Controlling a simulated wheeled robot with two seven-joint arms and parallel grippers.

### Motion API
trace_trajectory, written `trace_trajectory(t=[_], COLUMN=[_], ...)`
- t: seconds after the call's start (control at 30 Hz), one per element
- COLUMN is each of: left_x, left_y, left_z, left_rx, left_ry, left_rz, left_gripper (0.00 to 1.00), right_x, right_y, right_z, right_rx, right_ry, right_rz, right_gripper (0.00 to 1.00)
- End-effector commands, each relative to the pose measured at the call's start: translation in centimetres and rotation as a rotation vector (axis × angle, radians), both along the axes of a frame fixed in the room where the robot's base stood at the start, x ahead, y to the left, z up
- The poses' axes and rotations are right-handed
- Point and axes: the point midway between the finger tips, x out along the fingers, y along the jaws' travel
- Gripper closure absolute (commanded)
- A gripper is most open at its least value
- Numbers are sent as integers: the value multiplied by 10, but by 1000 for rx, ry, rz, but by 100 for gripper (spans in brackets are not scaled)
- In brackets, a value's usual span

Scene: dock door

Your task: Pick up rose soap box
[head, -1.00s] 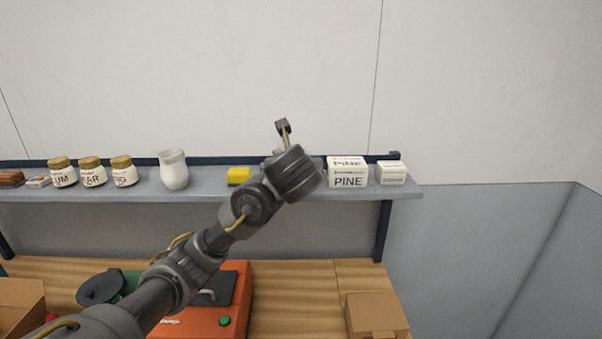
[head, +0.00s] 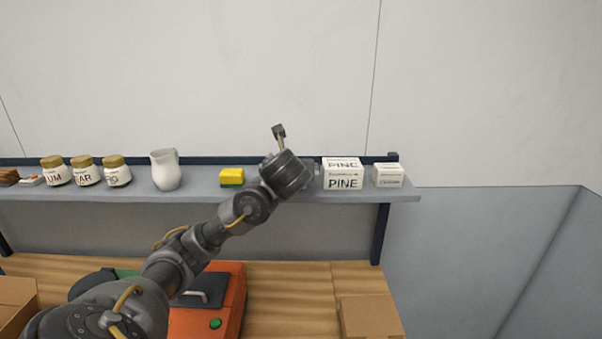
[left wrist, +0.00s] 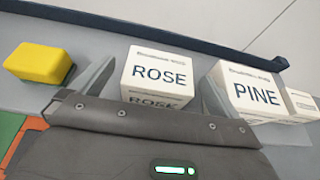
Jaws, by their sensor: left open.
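The rose soap box (left wrist: 158,72) is a white box with dark ROSE lettering, seen in the left wrist view on the shelf. My left gripper (left wrist: 156,92) is open, with one finger on each side of the box; I cannot tell whether either touches it. In the head view, my left gripper (head: 288,174) hides nearly all of the rose box. The white pine soap box (head: 342,175) stands just right of it and also shows in the left wrist view (left wrist: 248,92). My right gripper is not in view.
The grey shelf (head: 205,194) also holds a yellow-green sponge (head: 232,177), a white pitcher (head: 166,171), several gold-lidded jars (head: 85,171) and a smaller white box (head: 388,175). Below are an orange machine (head: 224,310) and a cardboard box (head: 368,317) on the wooden bench.

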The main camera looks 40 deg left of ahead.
Motion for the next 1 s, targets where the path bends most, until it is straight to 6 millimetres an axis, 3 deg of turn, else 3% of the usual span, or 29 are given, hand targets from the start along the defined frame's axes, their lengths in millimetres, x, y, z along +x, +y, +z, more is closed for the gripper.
trace_trajectory(t=[0.17,0.43,0.67,0.83,1.0], left_x=[2,8,8,7,6], left_y=[15,12,11,12,13], left_z=[-8,-8,-8,-9,-9], left_rx=[2,1,1,0,0], left_ry=[3,0,-1,2,2], left_rz=[7,-4,-4,-2,1], left_gripper=[0,0,30,52,55], right_x=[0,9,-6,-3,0], right_y=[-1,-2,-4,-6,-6], right_z=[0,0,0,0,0], right_rx=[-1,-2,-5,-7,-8], right_ry=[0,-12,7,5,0], right_rz=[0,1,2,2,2], right_gripper=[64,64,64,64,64])
